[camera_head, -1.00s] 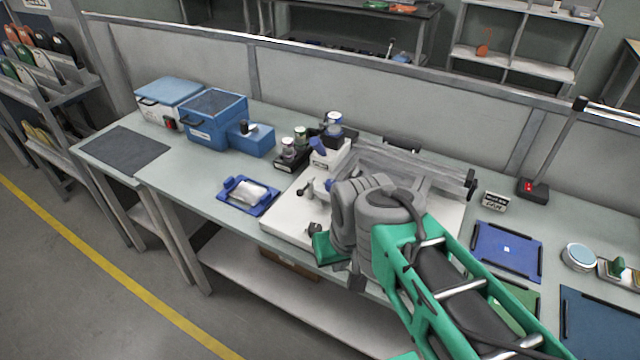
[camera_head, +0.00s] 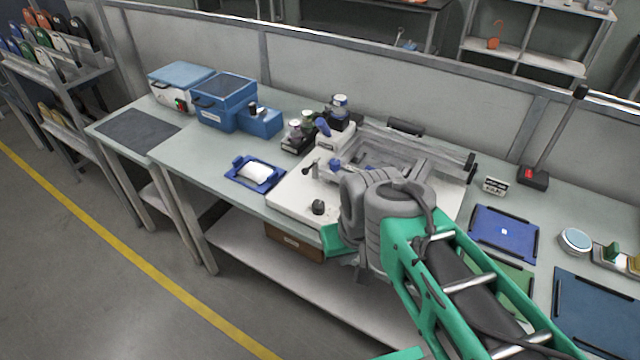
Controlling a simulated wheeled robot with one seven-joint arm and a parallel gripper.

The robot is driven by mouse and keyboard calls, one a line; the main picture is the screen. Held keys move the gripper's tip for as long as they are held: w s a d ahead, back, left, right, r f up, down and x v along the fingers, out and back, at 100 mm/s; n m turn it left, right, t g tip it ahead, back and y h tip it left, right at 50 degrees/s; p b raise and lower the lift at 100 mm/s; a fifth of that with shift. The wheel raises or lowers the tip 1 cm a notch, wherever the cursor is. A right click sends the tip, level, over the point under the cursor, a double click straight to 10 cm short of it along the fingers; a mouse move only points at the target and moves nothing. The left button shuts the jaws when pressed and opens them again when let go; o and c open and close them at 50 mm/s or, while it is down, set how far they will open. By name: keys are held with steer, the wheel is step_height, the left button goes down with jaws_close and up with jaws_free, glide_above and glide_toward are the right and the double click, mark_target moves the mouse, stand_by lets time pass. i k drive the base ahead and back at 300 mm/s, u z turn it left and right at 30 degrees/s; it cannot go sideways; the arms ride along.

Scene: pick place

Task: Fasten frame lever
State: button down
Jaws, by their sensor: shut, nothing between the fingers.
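A pale fixture base (camera_head: 290,200) sits on the workbench, with a grey metal frame (camera_head: 425,150) at its back and right. A blue-ended handle (camera_head: 322,126) stands at the white block at the back left of the fixture. A small lever with a dark knob (camera_head: 306,171) shows at the fixture's left side, and a separate dark knob (camera_head: 318,207) sits near its front edge. I cannot tell which of these is the frame lever. My grey and green arm reaches over the front right of the fixture and covers part of it.
A blue tray with a white piece (camera_head: 255,173) lies left of the fixture. Blue bins (camera_head: 222,102) and jars (camera_head: 340,103) stand behind. A blue panel (camera_head: 504,232) and a round tin (camera_head: 575,240) lie on the right. A low partition (camera_head: 400,90) runs along the bench's back.

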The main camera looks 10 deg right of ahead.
mark_target(305, 171)
steer(key=k, duration=0.3)
steer(key=u, duration=1)
steer(key=i, duration=0.65)
steer(key=z, duration=0.15)
